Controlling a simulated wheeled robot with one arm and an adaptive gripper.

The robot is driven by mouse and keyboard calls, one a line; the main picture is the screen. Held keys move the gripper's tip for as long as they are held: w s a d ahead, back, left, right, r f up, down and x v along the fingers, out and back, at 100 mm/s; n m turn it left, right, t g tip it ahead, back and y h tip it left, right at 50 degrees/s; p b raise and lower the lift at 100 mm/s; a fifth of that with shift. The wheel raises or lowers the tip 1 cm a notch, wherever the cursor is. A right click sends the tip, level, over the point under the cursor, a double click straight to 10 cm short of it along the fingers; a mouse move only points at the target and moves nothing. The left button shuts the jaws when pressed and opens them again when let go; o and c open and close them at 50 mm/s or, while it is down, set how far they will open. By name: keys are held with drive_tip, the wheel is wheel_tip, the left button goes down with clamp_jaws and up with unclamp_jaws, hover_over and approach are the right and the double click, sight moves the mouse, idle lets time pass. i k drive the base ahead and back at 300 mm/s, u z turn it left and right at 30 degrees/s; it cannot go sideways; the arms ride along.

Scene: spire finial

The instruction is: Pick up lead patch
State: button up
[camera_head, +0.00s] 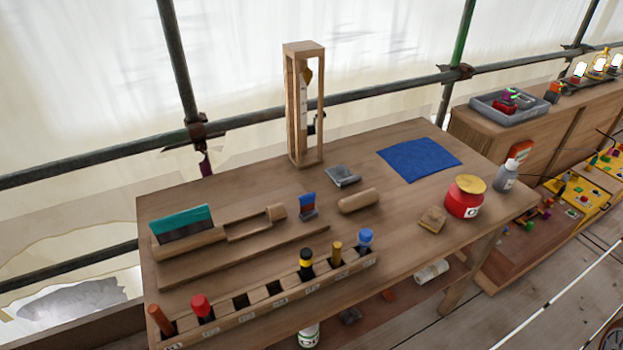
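A small dark grey piece (342,175), which looks like the lead patch, lies on the wooden workbench (390,257). It is right of the foot of a tall wooden frame (303,105) and left of a blue cloth (419,159). Its top looks flat with a slightly raised edge, and nothing covers it. My gripper is not in view.
A wooden cylinder (358,201) and a small blue-and-grey item (308,206) lie in front of the grey piece. A slotted wooden rack (275,290) with several handled tools lines the front edge. A red jar (464,198) stands at right. Scaffold poles run behind.

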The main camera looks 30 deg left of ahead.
sight(341, 174)
drive_tip(key=i, duration=0.6)
drive_tip(key=u, duration=2)
drive_tip(key=i, duration=0.5)
drive_tip(key=u, duration=1.5)
